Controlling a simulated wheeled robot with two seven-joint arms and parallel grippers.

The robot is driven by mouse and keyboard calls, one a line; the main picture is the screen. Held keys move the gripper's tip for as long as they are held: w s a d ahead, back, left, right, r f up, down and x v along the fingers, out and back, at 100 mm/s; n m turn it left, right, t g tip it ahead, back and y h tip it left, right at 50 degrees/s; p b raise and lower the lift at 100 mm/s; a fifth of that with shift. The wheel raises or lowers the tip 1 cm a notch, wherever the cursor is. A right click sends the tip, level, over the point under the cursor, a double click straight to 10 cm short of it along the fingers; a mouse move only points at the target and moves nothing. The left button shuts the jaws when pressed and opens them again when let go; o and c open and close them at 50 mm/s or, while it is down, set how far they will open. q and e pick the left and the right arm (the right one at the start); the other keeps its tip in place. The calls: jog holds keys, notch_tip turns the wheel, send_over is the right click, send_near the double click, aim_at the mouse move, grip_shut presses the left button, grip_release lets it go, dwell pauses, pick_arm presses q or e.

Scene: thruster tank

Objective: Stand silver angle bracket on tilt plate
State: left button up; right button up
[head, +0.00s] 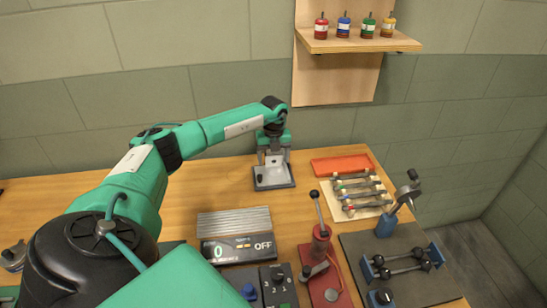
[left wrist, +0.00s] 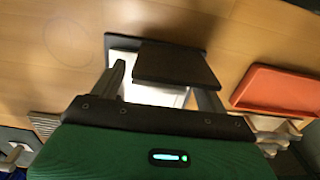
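The tilt plate (head: 273,184), light with a dark rim, lies on the table at the back middle. In the left wrist view its pale face (left wrist: 150,95) shows between my fingers. My left gripper (head: 274,158) points down just above it, fingers spread apart. A flat angled piece, which looks like the silver angle bracket (left wrist: 176,64), appears dark from above. It lies between and partly over the fingers, with a gap at the left finger. In the head view the bracket is small and largely hidden by the gripper; I cannot tell whether its foot touches the plate. My right gripper is not in view.
An orange tray (head: 340,165) and a rack of rods (head: 360,190) stand right of the plate. A scale (head: 235,235), a red lever unit (head: 322,245) and a dark fixture board (head: 410,285) are nearer. A shelf (head: 360,43) with several small bottles hangs above.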

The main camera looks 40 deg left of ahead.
pick_arm(q)
jog(key=shift+r, duration=0.1)
jog(key=shift+r, duration=0.5)
notch_tip(320, 180, up, 11)
jog(key=b, duration=0.3)
jog(key=shift+r, duration=0.15)
